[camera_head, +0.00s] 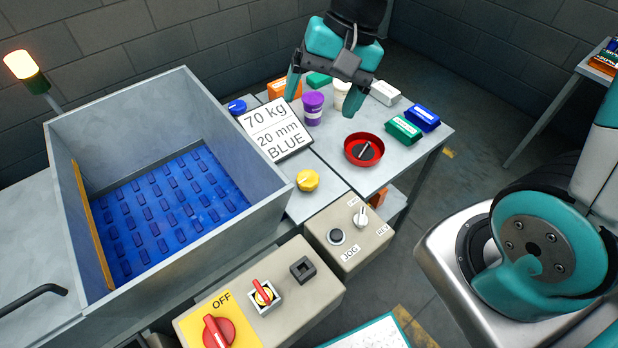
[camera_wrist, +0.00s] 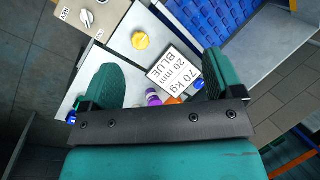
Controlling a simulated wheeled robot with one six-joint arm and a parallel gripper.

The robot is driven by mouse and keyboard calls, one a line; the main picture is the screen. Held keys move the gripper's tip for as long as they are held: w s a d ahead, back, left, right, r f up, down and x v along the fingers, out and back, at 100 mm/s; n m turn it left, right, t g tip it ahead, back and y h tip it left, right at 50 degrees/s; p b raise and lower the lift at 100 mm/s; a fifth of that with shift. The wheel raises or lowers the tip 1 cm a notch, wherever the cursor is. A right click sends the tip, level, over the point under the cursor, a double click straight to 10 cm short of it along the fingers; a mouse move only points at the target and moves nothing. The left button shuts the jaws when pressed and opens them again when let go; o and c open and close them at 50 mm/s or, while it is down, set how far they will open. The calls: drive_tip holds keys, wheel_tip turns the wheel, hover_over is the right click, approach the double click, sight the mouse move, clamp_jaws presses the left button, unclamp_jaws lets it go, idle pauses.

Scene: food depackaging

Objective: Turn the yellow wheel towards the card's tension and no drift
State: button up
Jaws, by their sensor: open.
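The yellow wheel (camera_head: 308,180) is a small lobed knob on the grey bench top, right of the machine's grey bin; it also shows in the wrist view (camera_wrist: 141,41). The white card (camera_head: 275,130) lies behind it and reads "70 kg", "20 mm", "BLUE"; in the wrist view the card (camera_wrist: 174,78) shows between my fingers. My gripper (camera_head: 322,97) is open and empty, above the back of the table and apart from the wheel. In the wrist view its two teal fingers (camera_wrist: 160,80) are spread wide.
The grey bin (camera_head: 258,165) holds a blue ribbed belt (camera_head: 165,200). A red dish (camera_head: 364,150), a purple cup (camera_head: 313,108), and green (camera_head: 403,130) and blue (camera_head: 423,118) packs stand on the table. Control boxes with a JOG panel (camera_head: 350,235) and red OFF switch (camera_head: 218,332) are in front.

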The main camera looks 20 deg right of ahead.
drive_tip(key=w+d+f+m+b, duration=0.1)
drive_tip(key=w+d+f+m, duration=0.4)
drive_tip(key=w+f+m, duration=0.3)
drive_tip(key=m, duration=0.5)
approach(309, 177)
drive_tip(key=p+x, duration=0.3)
drive_tip(key=x, duration=0.6)
drive_tip(key=shift+a+f, duration=0.15)
drive_tip(key=shift+c, duration=0.4)
drive_tip(key=c, duration=0.8)
drive_tip(key=shift+c, duration=0.2)
drive_tip(key=shift+w, duration=0.1)
